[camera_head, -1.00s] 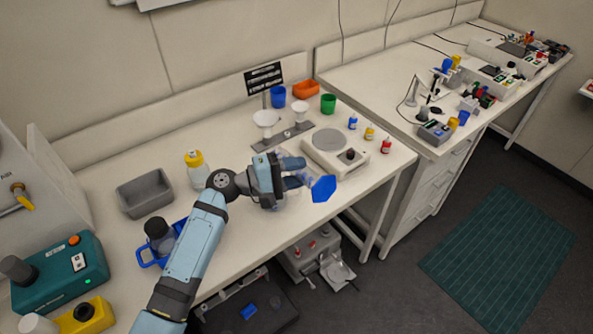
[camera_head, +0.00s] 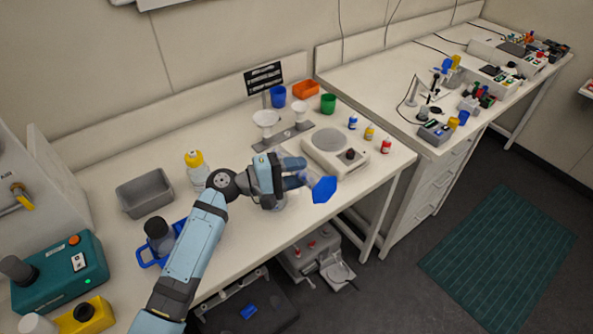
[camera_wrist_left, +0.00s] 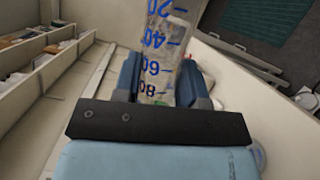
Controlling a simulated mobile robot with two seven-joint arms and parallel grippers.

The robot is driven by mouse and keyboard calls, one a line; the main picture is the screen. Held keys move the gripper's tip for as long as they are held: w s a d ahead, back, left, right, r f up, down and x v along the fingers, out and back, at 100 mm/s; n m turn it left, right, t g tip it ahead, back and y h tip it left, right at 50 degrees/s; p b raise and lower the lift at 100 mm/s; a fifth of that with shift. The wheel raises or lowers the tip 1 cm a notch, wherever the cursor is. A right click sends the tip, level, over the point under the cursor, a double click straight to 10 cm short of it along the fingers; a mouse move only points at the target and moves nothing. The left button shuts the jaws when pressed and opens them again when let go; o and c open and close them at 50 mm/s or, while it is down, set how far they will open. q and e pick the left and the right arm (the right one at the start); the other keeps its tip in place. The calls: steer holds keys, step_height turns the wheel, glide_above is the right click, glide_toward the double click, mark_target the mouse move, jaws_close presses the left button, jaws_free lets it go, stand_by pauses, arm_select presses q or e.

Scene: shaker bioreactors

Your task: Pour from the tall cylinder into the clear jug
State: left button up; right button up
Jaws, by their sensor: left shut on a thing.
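The tall cylinder is clear with blue scale marks and a blue hexagonal base (camera_head: 323,189). It lies tipped well over, its base to the right of my left gripper (camera_head: 293,173). That gripper is shut around the cylinder's body. In the left wrist view the marked cylinder wall (camera_wrist_left: 157,45) stands between the two fingers. The clear jug (camera_head: 281,207) shows only faintly under and behind the gripper, mostly hidden. The cylinder's mouth is hidden by the gripper, so I cannot tell whether liquid is flowing. My right gripper is not in view.
A balance (camera_head: 334,150) and a stand with white funnels (camera_head: 266,121) are behind the gripper. The bench's front edge is close below.

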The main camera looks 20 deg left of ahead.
arm_select(q)
steer(key=shift+s+d+m+y, duration=0.15)
steer(key=shift+m+y, duration=0.15)
steer(key=shift+m, duration=0.4)
steer(key=b, duration=0.4)
steer(key=shift+f, duration=0.3)
steer(key=shift+b, duration=0.6)
steer(key=shift+s+d+f+m+y+b, duration=0.15)
steer(key=shift+f+m+y+b, duration=0.3)
steer(key=shift+m, duration=0.35)
steer(key=shift+d+f+m+y, duration=0.1)
steer(key=shift+f+m+y, duration=0.25)
steer(key=shift+f+m, duration=0.45)
